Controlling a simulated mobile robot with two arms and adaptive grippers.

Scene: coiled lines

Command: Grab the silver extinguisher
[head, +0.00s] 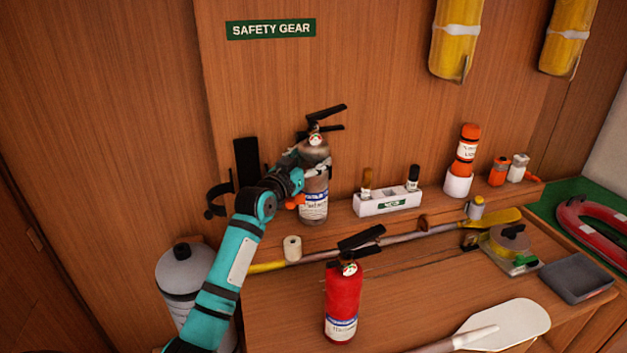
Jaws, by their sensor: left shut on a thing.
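The silver extinguisher (314,185) has a black lever handle, a small gauge and a white and blue label. It is upright at the back shelf, close to the wooden wall. My left gripper (318,170) reaches in from the left and is shut on the silver extinguisher at its upper body, below the handle. The gripper hides part of its left side. I cannot tell whether its base touches the shelf. My right gripper is not in view.
A red extinguisher (343,300) stands on the counter in front. A paddle (400,237) lies along the shelf's front. A white holder (388,201) is just right of the silver extinguisher. A black wall bracket (247,165) is left of it. A grey canister (185,270) stands lower left.

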